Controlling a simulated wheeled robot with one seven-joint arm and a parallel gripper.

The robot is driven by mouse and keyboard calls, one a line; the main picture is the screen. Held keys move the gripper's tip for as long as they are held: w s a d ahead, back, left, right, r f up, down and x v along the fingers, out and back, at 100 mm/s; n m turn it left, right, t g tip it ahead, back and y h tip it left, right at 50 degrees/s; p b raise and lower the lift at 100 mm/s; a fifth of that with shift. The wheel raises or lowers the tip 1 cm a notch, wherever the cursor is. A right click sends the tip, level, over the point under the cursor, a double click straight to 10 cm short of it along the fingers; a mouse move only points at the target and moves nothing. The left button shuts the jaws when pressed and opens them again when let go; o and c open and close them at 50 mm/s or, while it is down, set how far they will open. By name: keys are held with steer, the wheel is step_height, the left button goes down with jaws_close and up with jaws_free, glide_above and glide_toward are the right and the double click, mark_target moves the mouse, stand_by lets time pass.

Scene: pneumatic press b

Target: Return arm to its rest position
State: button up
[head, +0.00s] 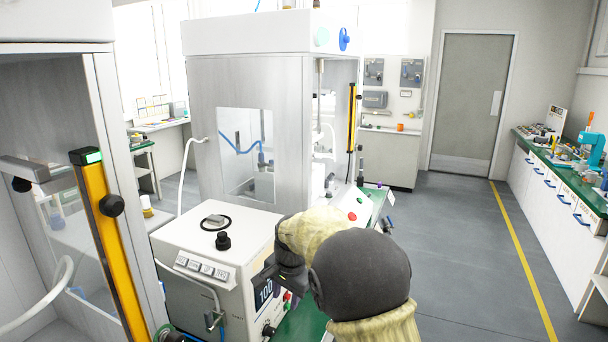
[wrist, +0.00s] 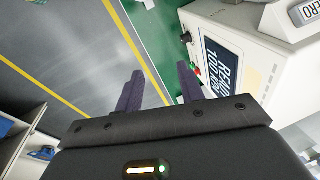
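My arm reaches forward at the lower middle of the head view, its cream and dark grey links in front of the bench. My gripper shows in the wrist view (wrist: 159,72) with its two dark fingers apart and nothing between them. In the head view its dark body is close to the front of a white control box (head: 205,250), and its fingertips are hard to make out. The box's blue display (wrist: 222,72) shows in the wrist view, to the right of the fingers, with red and green buttons beside it. I cannot tell whether the gripper touches the box.
A white press enclosure (head: 222,75) stands behind the box. Another frame with a yellow light bar (head: 112,250) is at the left. A green-topped bench (head: 298,322) lies under the arm. Open grey floor (head: 465,250) is to the right, before a white cabinet row (head: 555,205).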

steer(key=s+d+f+n, duration=0.1)
steer(key=s+d+n, duration=0.2)
steer(key=s+d, duration=0.7)
steer(key=s+d+f+n+h+p, duration=0.1)
steer(key=s+d+n, duration=0.2)
steer(key=s+d, duration=0.7)
steer(key=s, duration=0.4)
steer(key=shift+s+f+p, duration=0.15)
steer(key=shift+s+p, duration=0.15)
steer(key=shift+s, duration=0.05)
